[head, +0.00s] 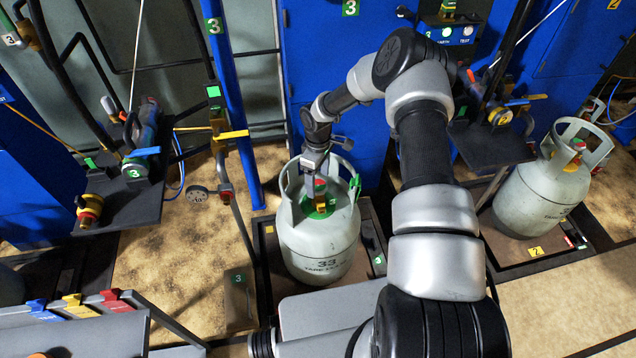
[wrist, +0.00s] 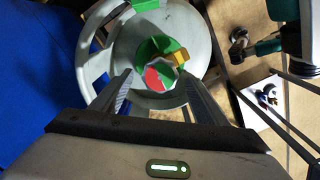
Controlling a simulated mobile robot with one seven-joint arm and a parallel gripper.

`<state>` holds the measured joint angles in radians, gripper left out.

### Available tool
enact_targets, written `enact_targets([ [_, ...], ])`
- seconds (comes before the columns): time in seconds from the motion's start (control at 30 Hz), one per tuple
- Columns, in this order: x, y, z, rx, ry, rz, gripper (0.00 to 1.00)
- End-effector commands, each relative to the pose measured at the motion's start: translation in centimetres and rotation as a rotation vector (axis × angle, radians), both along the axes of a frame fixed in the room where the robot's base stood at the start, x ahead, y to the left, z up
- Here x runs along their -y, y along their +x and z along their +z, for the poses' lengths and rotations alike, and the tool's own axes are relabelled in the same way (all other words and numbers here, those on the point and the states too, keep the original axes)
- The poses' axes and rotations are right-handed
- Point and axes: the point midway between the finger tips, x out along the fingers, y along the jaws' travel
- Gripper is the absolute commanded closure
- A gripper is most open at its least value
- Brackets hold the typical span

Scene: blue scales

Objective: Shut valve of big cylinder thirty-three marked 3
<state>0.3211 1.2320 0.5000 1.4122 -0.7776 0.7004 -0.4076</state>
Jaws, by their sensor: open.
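The big grey cylinder marked 33 (head: 320,245) stands upright on a platform with green 3 labels. On its top, inside the collar, is a valve with a green and red handwheel (head: 320,186) and a brass body. In the head view my gripper (head: 318,165) is over the collar, partly hiding the valve.
Another grey cylinder (head: 545,195) stands at the right by a yellow 2 label. A blue post (head: 225,100) and a pipe with a yellow lever (head: 232,135) stand left of cylinder 33. A dark shelf with fittings (head: 120,190) is farther left. The cylinder's collar surrounds the valve closely.

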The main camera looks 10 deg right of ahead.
Motion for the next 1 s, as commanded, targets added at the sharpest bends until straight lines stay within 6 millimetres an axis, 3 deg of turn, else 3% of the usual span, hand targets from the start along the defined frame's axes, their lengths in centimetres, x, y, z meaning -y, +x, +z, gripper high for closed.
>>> enact_targets([
  [0.13, -0.02, -0.01, -1.04, 0.0, 0.0, 0.001, 0.32],
  [0.43, -0.02, 0.0, -1.17, 0.001, -0.001, 0.001, 0.32],
  [0.7, -0.01, 0.0, -1.15, 0.0, 0.0, 0.001, 0.73],
  [1.0, -0.01, 0.03, -1.18, 0.002, -0.001, -0.041, 0.73],
])
